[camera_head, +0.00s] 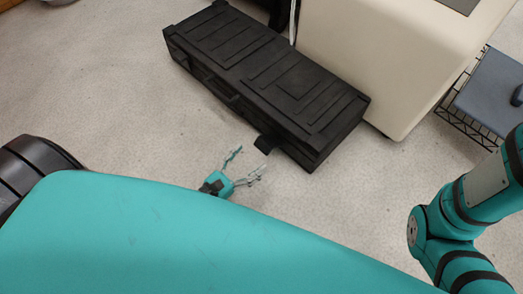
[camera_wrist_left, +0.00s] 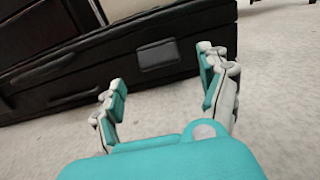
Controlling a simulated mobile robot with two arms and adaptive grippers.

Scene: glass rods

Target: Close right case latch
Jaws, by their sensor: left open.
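The black case (camera_head: 270,75) lies flat on the floor with its lid down. Its right latch (camera_head: 265,144) is a dark flap that sticks out from the long front side near the right end. My left gripper (camera_head: 252,158) is open and empty, just in front of this latch and apart from it. In the left wrist view the latch (camera_wrist_left: 158,55) shows as a dark grey rectangle on the case's side, beyond and between the spread fingers of the left gripper (camera_wrist_left: 160,72). My right gripper is out of view; only part of my right arm shows.
The case's handle (camera_head: 221,90) is left of the latch on the same side. A cream cabinet (camera_head: 375,55) stands close behind the case. A wire rack with a grey-blue top (camera_head: 490,90) is at the right. The floor (camera_head: 130,125) in front of the case is clear.

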